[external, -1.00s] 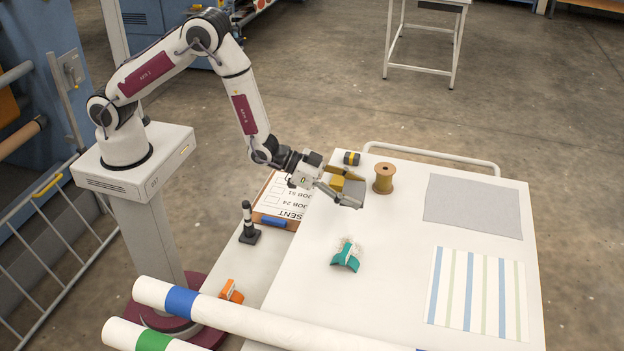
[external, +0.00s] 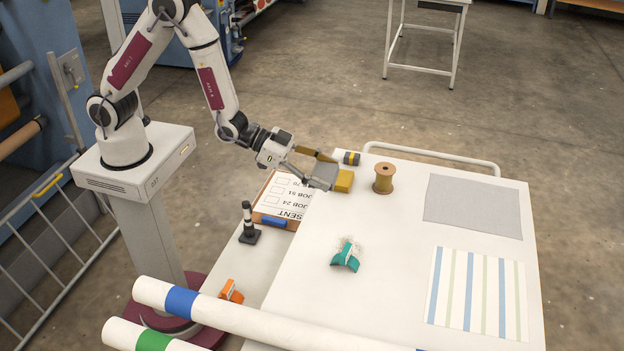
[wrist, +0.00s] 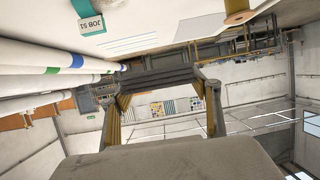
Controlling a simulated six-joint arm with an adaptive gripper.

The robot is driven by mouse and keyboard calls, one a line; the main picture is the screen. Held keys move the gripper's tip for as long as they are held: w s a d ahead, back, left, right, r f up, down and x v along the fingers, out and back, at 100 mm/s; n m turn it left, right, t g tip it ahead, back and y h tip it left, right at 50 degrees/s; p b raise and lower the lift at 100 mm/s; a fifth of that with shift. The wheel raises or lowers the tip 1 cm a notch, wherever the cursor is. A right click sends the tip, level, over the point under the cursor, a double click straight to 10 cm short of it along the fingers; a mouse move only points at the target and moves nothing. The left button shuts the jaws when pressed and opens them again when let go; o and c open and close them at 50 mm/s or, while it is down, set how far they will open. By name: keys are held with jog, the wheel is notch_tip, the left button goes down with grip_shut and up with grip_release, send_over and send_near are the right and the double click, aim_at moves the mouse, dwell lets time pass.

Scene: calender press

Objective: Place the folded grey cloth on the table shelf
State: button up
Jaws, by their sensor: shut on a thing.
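My gripper (external: 328,172) is shut on the folded grey cloth (external: 323,171), a small grey piece between its two fingers. In the external view it appears at the table's back left edge, overlapping the yellow block; its height above the surface is hard to judge. The table shelf (external: 245,268) is the lower white surface along the left side of the white table top (external: 400,270).
A job board (external: 285,197), a black-and-white bottle (external: 248,225) and an orange item (external: 230,291) are on the shelf. The yellow block (external: 344,181), a spool (external: 384,178), a teal item (external: 345,256) and flat cloths (external: 473,207) lie on the table top. White rolls (external: 240,315) cross the front.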

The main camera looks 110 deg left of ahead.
jog(key=shift+m+h, duration=0.3)
jog(key=shift+h, duration=0.1)
jog(key=d+r, duration=0.1)
jog(key=r, duration=0.2)
jog(key=s+r, duration=0.1)
jog(key=r, duration=0.2)
jog(key=s+d+r, duration=0.1)
jog(key=r, duration=0.2)
jog(key=shift+s+d, duration=0.1)
jog(key=shift+d, duration=0.2)
jog(key=shift+d+r, duration=0.2)
jog(key=shift+r, duration=0.4)
jog(key=shift+a+f, duration=0.15)
jog(key=shift+f, duration=0.25)
jog(key=w+a+f, duration=0.3)
jog(key=w+f, duration=0.2)
jog(key=f, duration=0.3)
jog(key=w+a+f+n+y, duration=0.1)
jog(key=w+a+f, duration=0.2)
jog(key=f, duration=0.5)
jog(key=shift+w, duration=0.85)
jog(key=shift+a+f, duration=0.1)
jog(key=shift+f, duration=0.1)
